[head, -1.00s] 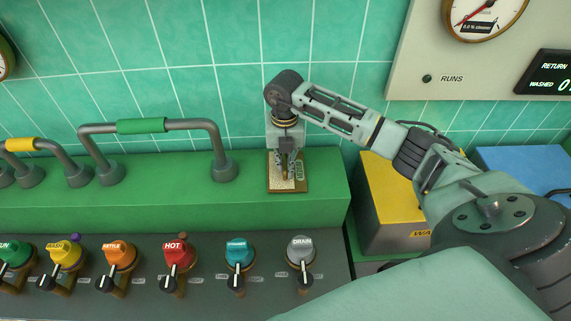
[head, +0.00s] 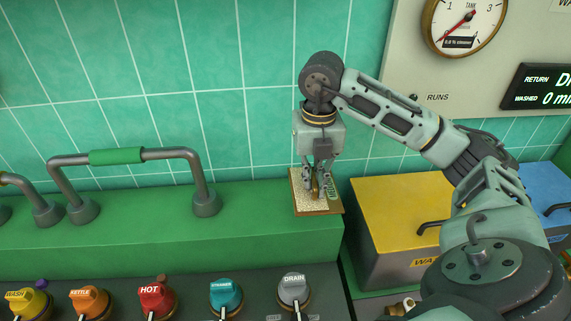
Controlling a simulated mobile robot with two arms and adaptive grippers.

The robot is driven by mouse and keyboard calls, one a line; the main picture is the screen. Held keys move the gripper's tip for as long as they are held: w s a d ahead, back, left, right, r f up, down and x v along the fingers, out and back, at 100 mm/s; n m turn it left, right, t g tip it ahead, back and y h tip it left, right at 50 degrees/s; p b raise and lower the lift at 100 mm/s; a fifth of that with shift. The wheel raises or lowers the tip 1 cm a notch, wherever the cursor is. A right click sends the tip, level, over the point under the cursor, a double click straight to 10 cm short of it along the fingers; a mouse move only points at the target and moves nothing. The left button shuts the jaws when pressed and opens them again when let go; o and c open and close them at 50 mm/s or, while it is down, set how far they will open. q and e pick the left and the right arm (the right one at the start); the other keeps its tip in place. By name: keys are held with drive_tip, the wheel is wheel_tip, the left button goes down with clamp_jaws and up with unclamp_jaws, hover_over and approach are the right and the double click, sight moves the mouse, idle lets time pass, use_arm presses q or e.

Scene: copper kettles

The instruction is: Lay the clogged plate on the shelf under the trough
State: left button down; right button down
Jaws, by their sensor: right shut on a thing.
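The clogged plate (head: 303,203) is a small flat plate with a speckled pale face, a brown rim and a green marking at its right. It shows in the head view in front of the right end of the green block. My right gripper (head: 318,192) points down and is shut on the plate, covering part of its middle. I cannot tell whether the plate touches the green block or hangs above it. I cannot make out a trough or a shelf under it. My left gripper is not in view.
The green block (head: 150,240) carries grey pipe handles (head: 205,200). Coloured knobs (head: 226,297) line the panel in front. A yellow-lidded box (head: 395,210) and a blue-lidded box (head: 545,190) stand at the right. A gauge (head: 465,22) and display hang on the wall panel.

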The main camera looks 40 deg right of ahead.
sight(299, 199)
drive_tip(key=shift+s+d+r, duration=0.15)
drive_tip(key=shift+s+r, duration=0.15)
drive_tip(key=shift+a+f+n, duration=0.15)
drive_tip(key=shift+a+n, duration=0.15)
drive_tip(key=shift+n, duration=0.3)
drive_tip(key=a+n, duration=0.1)
drive_tip(key=n, duration=0.1)
drive_tip(key=a+f+n, duration=0.1)
drive_tip(key=n, duration=0.2)
drive_tip(key=a+n+b, duration=0.1)
drive_tip(key=a+n, duration=0.1)
drive_tip(key=n, duration=0.1)
drive_tip(key=shift+f, duration=0.35)
drive_tip(key=s+a+f+n, duration=0.1)
drive_tip(key=a+n, duration=0.3)
drive_tip(key=n, duration=0.7)
drive_tip(key=s+a+f+n+b, duration=0.1)
drive_tip(key=a+n, duration=0.4)
drive_tip(key=n, duration=0.6)
drive_tip(key=s+a+f+n+b, duration=0.1)
drive_tip(key=a+n, duration=0.4)
drive_tip(key=n, duration=0.6)
wheel_tip(299, 199, down, 2)
drive_tip(key=shift+s, duration=0.75)
